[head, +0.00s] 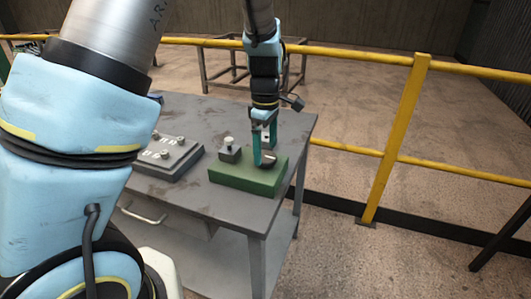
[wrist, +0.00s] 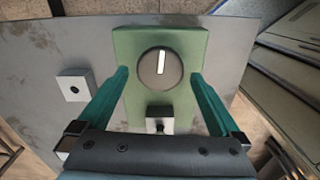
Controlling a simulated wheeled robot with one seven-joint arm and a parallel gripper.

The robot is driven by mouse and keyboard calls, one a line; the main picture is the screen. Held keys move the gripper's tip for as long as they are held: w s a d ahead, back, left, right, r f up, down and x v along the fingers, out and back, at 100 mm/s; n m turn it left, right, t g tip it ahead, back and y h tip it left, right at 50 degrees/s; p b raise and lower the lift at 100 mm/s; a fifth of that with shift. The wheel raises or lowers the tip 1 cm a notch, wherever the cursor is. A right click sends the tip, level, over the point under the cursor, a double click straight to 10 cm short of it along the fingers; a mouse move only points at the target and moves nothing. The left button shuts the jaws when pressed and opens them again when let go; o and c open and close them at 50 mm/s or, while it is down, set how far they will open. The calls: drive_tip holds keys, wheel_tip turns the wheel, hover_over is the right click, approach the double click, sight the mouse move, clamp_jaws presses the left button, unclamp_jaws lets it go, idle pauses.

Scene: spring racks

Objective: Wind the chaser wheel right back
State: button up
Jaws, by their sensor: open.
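The dark round wheel (wrist: 160,68) with a white line sits on a green base (wrist: 190,45). In the wrist view the line runs nearly straight up and down. The wheel also shows in the head view (head: 268,160), partly behind a finger, on the right part of the green base (head: 238,182). My gripper (wrist: 160,76) is open, with its teal fingers on either side of the wheel in the picture. In the head view my gripper (head: 264,160) points down over the wheel. I cannot tell whether the fingers touch it.
A small block with a knob (head: 229,150) stands at the base's left end. A grey block with a dark hole (wrist: 74,86) stands on the table (head: 200,190) beside the base. A grey panel with several knobs (head: 165,157) lies left. A yellow railing (head: 395,140) stands behind.

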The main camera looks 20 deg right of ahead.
sight(265, 156)
wheel_tip(265, 156, up, 9)
drive_tip(key=b, duration=0.1)
drive_tip(key=shift+a, duration=0.15)
idle(0.4)
drive_tip(key=s+a+f+m, duration=0.2)
drive_tip(key=a+m, duration=0.2)
drive_tip(key=a, duration=1.1)
drive_tip(key=s+a+f+m+t, duration=0.1)
drive_tip(key=a+m, duration=0.4)
drive_tip(key=a, duration=1)
drive_tip(key=shift+s+f+m+t, duration=0.3)
drive_tip(key=shift+s+f, duration=0.2)
drive_tip(key=shift+f, duration=0.15)
